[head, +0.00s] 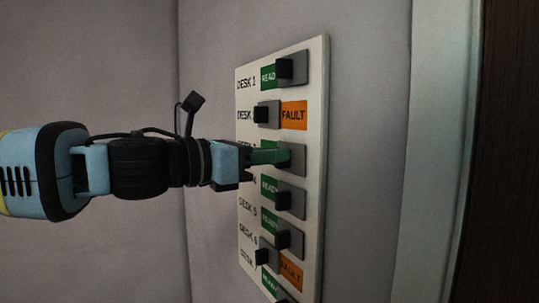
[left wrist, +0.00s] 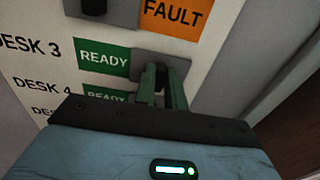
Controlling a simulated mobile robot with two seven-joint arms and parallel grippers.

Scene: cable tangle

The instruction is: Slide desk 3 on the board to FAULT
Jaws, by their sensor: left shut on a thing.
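A white status board (head: 318,130) on the wall carries a column of sliders labelled by desk. In the left wrist view the DESK 3 row shows a green READY panel (left wrist: 103,58), with its grey slider (left wrist: 178,64) at the right end. My left gripper (head: 277,156) reaches in from the left and is shut on the black knob of the desk 3 slider; its green fingers (left wrist: 161,88) show around the knob in the left wrist view. The fingers and wrist hide part of the DESK 3 label and panel in the head view. My right gripper is not in view.
The desk 2 slider (head: 265,114) above sits left, with orange FAULT (head: 293,115) showing. The desk 1 knob (head: 284,70) sits right beside READY. More knobs lie close below, including the desk 4 knob (head: 283,200). A pale post (head: 435,150) stands right of the board.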

